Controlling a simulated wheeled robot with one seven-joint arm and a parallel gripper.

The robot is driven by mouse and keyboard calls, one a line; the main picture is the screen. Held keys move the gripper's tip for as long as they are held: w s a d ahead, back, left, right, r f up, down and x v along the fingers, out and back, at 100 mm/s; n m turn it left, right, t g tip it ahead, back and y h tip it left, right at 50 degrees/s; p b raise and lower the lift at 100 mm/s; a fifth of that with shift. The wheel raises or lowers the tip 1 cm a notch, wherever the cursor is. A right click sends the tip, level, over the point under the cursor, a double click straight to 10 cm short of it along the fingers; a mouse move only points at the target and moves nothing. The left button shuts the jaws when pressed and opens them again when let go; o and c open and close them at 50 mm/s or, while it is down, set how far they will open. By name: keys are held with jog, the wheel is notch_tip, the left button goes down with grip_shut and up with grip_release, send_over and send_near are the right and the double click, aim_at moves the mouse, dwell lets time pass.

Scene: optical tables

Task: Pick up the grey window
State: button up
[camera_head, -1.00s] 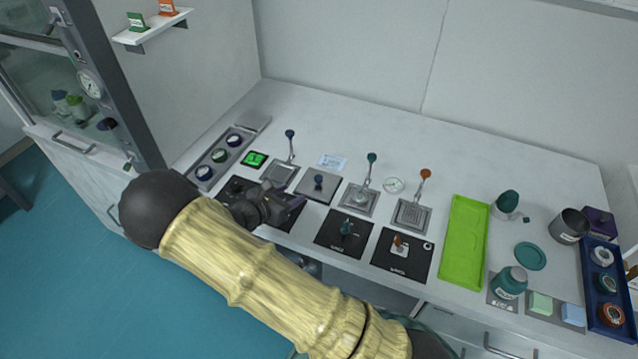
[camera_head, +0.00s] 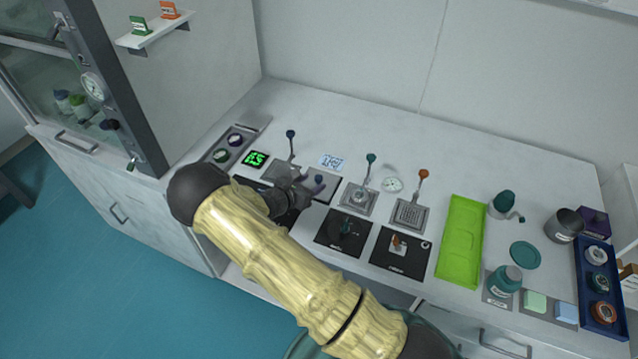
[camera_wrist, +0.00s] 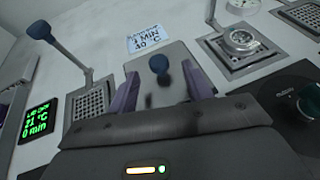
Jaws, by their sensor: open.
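No thing in view is plainly marked as the grey window. A flat grey square plate (camera_wrist: 174,57) with a dark blue knob (camera_wrist: 159,65) lies ahead of my gripper and may be it, but I cannot tell for sure. My gripper (camera_wrist: 163,92) is open and empty, with one purple finger on each side of the plate's middle in the wrist view. The knob stands beyond and between the fingertips, apart from them. In the head view my gripper (camera_head: 303,186) is over the plate's left part, and the knob (camera_head: 319,179) shows just beside it.
Grey grid plates with upright knobbed levers flank it: a blue lever (camera_head: 291,135) left, teal (camera_head: 370,158) and orange (camera_head: 424,174) right. A green-lit display (camera_head: 255,159) and a label card (camera_head: 331,162) are near. A green tray (camera_head: 462,243) lies right. The bench's back strip is clear.

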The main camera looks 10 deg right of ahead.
aim_at(317, 178)
jog(key=p+x, duration=0.1)
jog(key=x, duration=0.1)
jog(key=p+x, duration=0.1)
jog(key=x, duration=0.1)
jog(key=shift+w+d+r, duration=0.1)
jog(key=shift+w+d, duration=0.25)
grip_shut()
dwell(0.4)
notch_tip(317, 178, up, 10)
jog(key=shift+f+b, duration=0.1)
jog(key=shift+b, duration=1.1)
